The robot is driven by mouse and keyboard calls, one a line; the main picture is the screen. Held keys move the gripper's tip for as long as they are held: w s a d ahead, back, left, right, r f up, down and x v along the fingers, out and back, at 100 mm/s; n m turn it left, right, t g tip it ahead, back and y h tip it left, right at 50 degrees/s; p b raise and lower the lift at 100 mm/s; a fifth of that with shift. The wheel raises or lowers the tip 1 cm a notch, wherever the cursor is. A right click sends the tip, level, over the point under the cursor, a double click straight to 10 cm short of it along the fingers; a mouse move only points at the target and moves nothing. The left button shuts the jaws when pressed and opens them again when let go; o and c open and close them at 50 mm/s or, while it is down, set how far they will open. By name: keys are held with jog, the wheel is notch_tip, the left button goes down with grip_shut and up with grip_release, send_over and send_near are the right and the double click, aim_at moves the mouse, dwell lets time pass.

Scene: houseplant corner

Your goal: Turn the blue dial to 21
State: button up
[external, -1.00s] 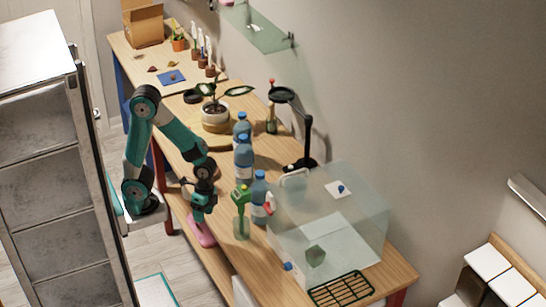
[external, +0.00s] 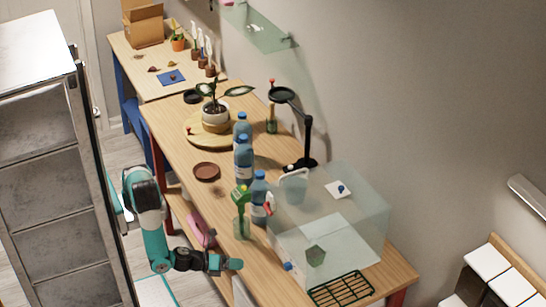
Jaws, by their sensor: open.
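One blue knob (external: 288,266) sits low at the case's near left corner. I cannot tell which is the dial, and no numbers or pointer are readable. My gripper (external: 238,264) is at the table's front edge, left of the low knob and apart from it. It points right and holds nothing that I can see; its fingers are small here.
A green spray bottle (external: 242,215) and several blue-capped bottles (external: 244,160) stand left of the case. A green rack (external: 342,289) lies in front of it. A brown saucer (external: 207,172) and a potted plant (external: 215,115) are further back. A pink object (external: 201,230) is below the table edge.

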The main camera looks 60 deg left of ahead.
aim_at(285, 267)
jog(key=p+x, duration=0.2)
jog(key=x, duration=1.4)
jog(key=shift+w+f, duration=0.1)
jog(key=shift+p, duration=0.3)
jog(key=c, duration=0.9)
